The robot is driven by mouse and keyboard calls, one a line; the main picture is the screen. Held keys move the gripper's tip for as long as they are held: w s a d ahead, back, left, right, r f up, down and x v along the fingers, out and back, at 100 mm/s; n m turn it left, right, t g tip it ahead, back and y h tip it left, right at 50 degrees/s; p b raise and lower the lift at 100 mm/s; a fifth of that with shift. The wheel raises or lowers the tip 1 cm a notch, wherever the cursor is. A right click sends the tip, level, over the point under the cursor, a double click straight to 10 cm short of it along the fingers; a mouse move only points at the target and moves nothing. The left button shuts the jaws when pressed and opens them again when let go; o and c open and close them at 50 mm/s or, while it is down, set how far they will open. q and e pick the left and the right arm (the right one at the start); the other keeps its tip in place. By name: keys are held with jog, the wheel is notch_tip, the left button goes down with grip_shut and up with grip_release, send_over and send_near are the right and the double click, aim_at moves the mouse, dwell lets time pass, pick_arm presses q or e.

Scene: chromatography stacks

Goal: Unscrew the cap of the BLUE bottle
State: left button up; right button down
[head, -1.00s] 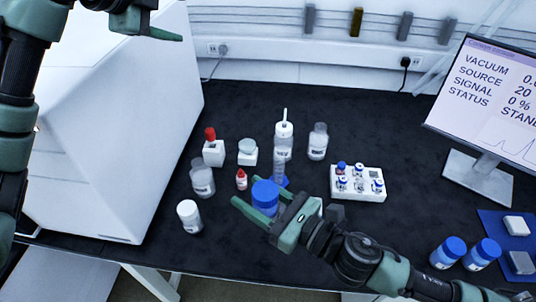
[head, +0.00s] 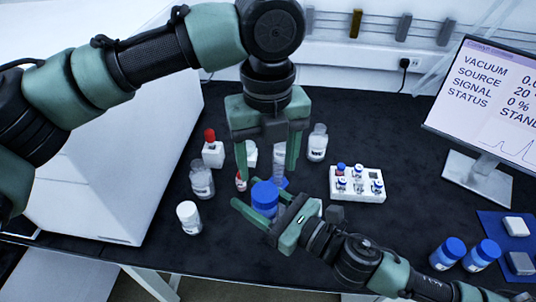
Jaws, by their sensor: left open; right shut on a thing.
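The blue bottle (head: 265,193) stands near the middle of the black bench, its blue cap on top and facing up. My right gripper (head: 262,206) comes in from the lower right and is shut on the bottle, one finger on each side below the cap. Most of the body under the cap is hidden by this gripper. My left gripper (head: 266,176) hangs above the bottle, pointing down. Its fingers are spread and empty, and it looks apart from the cap.
Behind the bottle stand a red-capped bottle (head: 212,150) and a clear bottle (head: 317,143). At left are a clear bottle (head: 202,180) and a white-capped one (head: 189,217). A white vial rack (head: 375,194) is at right. Two more blue-capped bottles (head: 448,252) (head: 482,254) stand lower right.

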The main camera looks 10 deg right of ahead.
aim_at(267, 190)
pick_arm(q)
notch_tip(267, 190, down, 8)
jog(key=shift+r, duration=0.25)
